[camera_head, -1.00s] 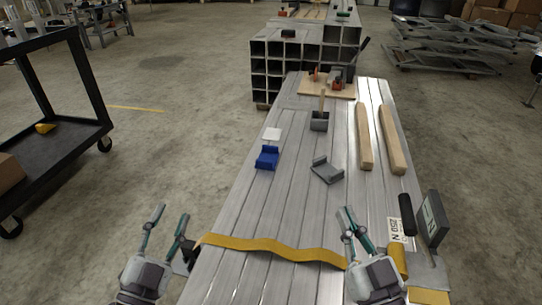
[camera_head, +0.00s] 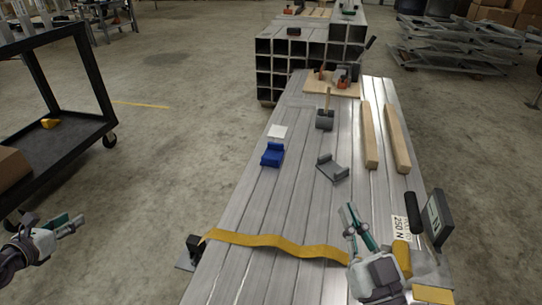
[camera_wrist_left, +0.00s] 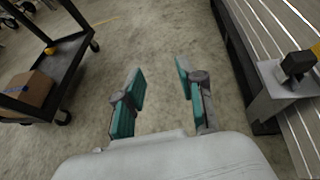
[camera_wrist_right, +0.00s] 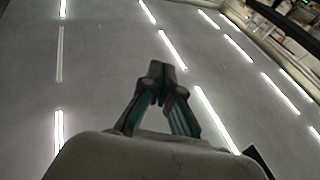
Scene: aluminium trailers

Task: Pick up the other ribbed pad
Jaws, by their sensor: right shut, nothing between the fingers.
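A grey pad-like piece with raised ends (camera_head: 332,168) lies on the middle of the metal-topped table (camera_head: 268,205). A similar blue piece (camera_head: 272,155) lies to its left; I cannot make out ribs on either. My left gripper (camera_head: 76,223) is out over the floor, left of the table; the left wrist view shows its fingers (camera_wrist_left: 160,70) apart with nothing between. My right gripper (camera_head: 349,208) is over the table's near right part, nearer me than the grey piece and apart from it. The right wrist view shows its fingers (camera_wrist_right: 161,68) together and empty, against a grey background with bright strips.
A yellow strap (camera_head: 280,245) crosses the near table. A gauge with a dark screen (camera_head: 437,217) stands at the right edge. A black cart (camera_head: 65,150) stands left.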

